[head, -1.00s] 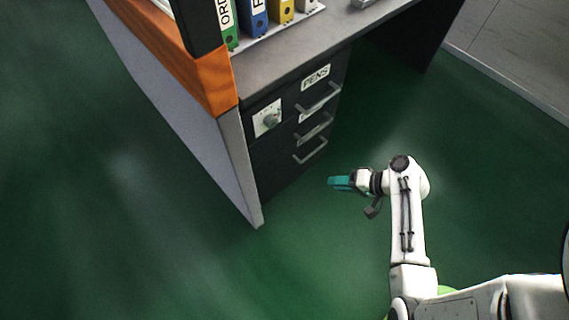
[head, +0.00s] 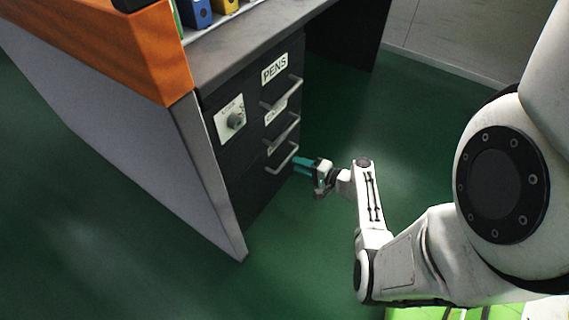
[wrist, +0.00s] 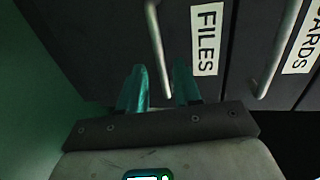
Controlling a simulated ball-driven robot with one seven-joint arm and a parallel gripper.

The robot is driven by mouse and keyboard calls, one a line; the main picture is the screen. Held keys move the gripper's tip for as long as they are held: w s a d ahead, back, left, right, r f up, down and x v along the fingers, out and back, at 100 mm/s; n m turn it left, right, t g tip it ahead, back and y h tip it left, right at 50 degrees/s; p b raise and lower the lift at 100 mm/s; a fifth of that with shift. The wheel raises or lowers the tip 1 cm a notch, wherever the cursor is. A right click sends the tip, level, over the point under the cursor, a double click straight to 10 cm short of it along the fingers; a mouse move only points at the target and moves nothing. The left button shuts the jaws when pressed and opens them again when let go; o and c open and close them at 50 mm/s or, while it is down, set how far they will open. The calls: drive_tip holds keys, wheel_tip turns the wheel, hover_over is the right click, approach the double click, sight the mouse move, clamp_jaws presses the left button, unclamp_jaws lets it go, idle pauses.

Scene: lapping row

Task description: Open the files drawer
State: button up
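The files drawer (wrist: 195,85) is the lowest drawer of the dark desk pedestal, and it looks shut. Its white label reads FILES in the wrist view. Its grey bar handle (wrist: 158,50) also shows in the head view (head: 282,159). My gripper (wrist: 159,82) has its two teal fingers apart, with one on either side of the handle's near end. In the head view my gripper (head: 303,165) is right at this lowest handle. I cannot tell whether the fingers touch it.
Above are the cards drawer, with its handle (head: 283,129), and the PENS drawer (head: 275,70). A panel with a knob (head: 232,120) sits left of the drawers. The desk's grey side panel (head: 205,180) stands to the left. The green floor (head: 300,260) is clear in front.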

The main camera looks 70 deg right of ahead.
sight(287, 160)
drive_tip(key=b+x, duration=0.1)
drive_tip(key=x, duration=0.5)
drive_tip(key=shift+b, duration=0.3)
clamp_jaws()
